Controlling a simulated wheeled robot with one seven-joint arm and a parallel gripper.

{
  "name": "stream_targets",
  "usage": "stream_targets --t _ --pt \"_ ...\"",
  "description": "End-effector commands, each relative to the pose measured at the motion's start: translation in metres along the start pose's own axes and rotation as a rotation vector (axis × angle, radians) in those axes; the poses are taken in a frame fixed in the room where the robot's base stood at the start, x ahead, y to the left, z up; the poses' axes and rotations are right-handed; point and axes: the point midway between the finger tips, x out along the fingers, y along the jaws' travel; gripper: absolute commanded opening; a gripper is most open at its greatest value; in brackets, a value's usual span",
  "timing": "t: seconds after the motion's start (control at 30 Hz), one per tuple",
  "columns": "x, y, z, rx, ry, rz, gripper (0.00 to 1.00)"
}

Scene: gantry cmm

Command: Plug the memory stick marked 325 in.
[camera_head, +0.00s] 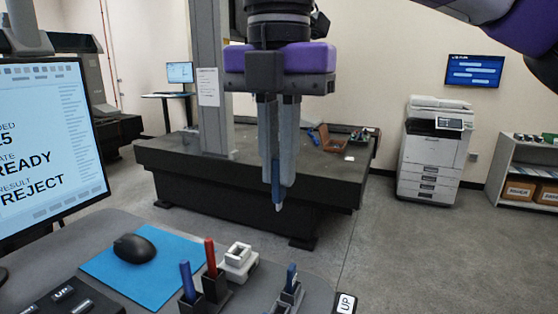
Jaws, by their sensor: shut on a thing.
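My gripper (277,176) hangs in the air above the desk's far edge, its fingers pointing down. It is shut on a blue memory stick (276,195), whose pale plug end points down. No number can be read on it. A blue stick (186,280) and a red stick (210,257) stand in dark holders on the desk. Another blue stick (291,275) stands in a holder to their right. A white block (238,261) with a raised, opening-like top sits beside the red stick; I cannot tell whether it is the socket.
A monitor (40,150) at left reads "READY" and "REJECT". A black mouse (134,247) lies on a blue mat (110,268). Keys marked "UP" are at the desk's front. Behind stand a dark measuring table (240,185), a printer (434,148) and a shelf (526,165).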

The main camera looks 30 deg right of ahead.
Motion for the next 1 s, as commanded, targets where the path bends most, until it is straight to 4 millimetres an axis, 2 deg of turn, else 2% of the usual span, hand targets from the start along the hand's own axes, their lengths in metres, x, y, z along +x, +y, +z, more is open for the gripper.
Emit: stream_targets --t 0.53,1.0 --pt "-0.026 0.0 0.0 0.001 -0.001 0.001 0.0" --pt "-0.024 0.0 0.004 0.013 0.001 0.0 0.0"
